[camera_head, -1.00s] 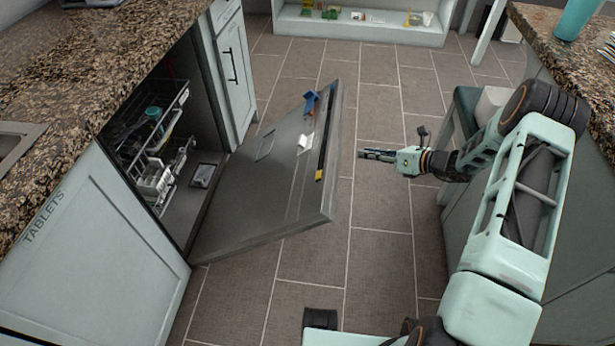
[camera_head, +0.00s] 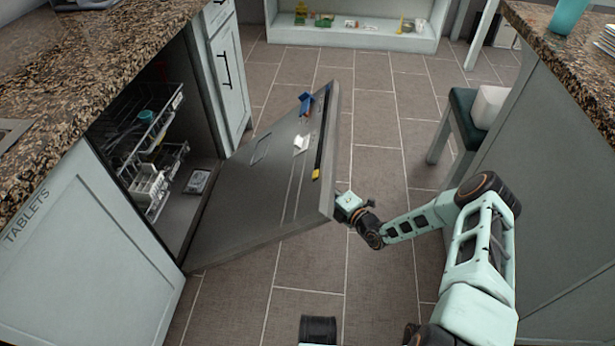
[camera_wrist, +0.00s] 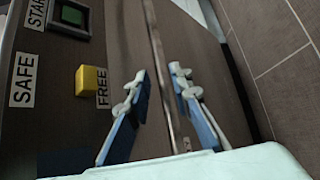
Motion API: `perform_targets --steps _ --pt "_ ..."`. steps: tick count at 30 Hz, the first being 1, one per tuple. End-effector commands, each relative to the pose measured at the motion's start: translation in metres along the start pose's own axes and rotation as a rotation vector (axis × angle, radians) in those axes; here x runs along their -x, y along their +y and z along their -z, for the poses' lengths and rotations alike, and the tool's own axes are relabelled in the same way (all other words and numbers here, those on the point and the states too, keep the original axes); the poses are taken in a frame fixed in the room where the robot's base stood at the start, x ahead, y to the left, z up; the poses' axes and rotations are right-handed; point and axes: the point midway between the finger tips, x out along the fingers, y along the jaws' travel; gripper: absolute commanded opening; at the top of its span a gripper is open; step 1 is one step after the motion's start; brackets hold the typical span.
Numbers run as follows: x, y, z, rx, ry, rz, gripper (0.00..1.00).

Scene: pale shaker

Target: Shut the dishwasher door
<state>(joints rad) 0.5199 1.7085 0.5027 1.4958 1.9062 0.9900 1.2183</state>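The dishwasher door (camera_head: 245,215) is a grey panel hanging partly open, tilted down and out from the dishwasher cavity (camera_head: 195,145). Its top edge carries a dark strip with a yellow button. My gripper (camera_head: 342,200) is at the door's near outer corner in the head view, its fingers partly hidden behind the door edge. In the wrist view my gripper (camera_wrist: 158,105) has its two blue-padded fingers apart, with the door's edge (camera_wrist: 160,65) between or just beyond them. I cannot tell whether they touch it. The yellow button (camera_wrist: 92,80) is left of the fingers.
Inside are dish racks (camera_head: 155,155) with a few dishes. A stool (camera_head: 455,130) stands by the right counter (camera_head: 545,45). The tiled floor (camera_head: 385,120) beyond the door is clear.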

Motion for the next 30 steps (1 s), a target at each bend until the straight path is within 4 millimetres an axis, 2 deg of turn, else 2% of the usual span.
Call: perform_targets --steps 1,6,12,23,28,30 --pt "-0.011 -0.002 0.002 0.003 0.003 -0.002 0.2" --pt "-0.042 -0.002 0.002 0.004 0.003 -0.002 0.2" --pt "-0.063 -0.002 0.001 0.003 0.003 0.0 0.2" --pt "-0.067 0.0 0.001 0.002 0.002 0.0 0.2" --pt "-0.067 0.0 0.001 0.002 0.002 0.0 0.01" --pt "-0.067 0.0 0.001 0.002 0.002 0.0 0.0"
